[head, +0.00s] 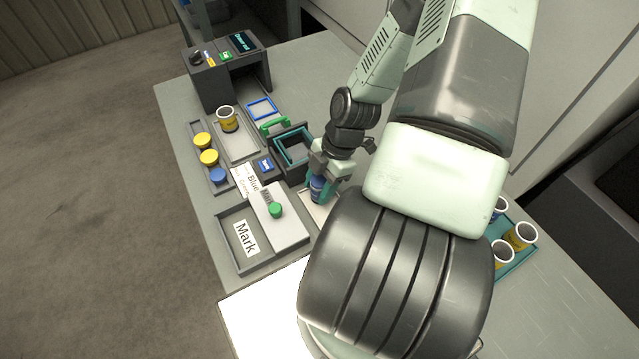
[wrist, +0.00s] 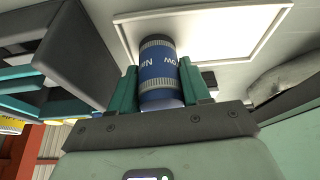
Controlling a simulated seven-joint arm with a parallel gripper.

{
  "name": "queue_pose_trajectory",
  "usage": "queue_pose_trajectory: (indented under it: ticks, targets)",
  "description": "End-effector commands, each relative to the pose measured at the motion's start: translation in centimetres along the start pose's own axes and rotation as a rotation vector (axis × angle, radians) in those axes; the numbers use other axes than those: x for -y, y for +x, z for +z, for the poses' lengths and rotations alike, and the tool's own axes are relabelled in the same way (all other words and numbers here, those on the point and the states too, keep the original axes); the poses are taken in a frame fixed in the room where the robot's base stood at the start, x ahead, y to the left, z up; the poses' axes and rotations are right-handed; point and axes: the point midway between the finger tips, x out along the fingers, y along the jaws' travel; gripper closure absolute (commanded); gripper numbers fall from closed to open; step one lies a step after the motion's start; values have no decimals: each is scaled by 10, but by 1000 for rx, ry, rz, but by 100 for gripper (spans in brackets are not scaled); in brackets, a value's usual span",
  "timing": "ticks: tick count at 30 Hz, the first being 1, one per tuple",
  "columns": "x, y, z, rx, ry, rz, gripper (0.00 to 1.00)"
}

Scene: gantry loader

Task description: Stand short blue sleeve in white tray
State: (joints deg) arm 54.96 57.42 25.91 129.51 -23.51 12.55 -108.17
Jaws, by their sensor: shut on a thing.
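My gripper (head: 319,181) points down near the middle of the table, its teal fingers closed on both sides of a short blue sleeve (head: 317,188). In the wrist view the blue sleeve (wrist: 158,66) has white lettering and grey bands, and sits between the two fingers (wrist: 158,92). The sleeve's far end is against or just over a pale tray (wrist: 225,40) with a thin raised rim. I cannot tell whether it touches. In the head view only part of the white tray (head: 309,207) shows beside the gripper; my arm hides the rest.
A dark box with a teal rim (head: 279,147) stands close left of the gripper. A grey tray marked "Mark" (head: 226,222) and a green knob (head: 275,209) lie further left. A teal tray (head: 512,266) with several sleeves is at right. A bright white panel (head: 255,315) lies in front.

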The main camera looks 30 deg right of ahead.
Motion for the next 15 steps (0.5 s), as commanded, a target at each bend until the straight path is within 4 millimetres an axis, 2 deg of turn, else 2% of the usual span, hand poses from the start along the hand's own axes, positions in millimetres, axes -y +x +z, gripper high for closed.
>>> queue_pose_trajectory:
  ticks: [13,14,15]
  targets:
    - [0,2,1,0,0,0,92]
    - [0,2,1,0,0,0,50]
    - [0,2,1,0,0,0,44]
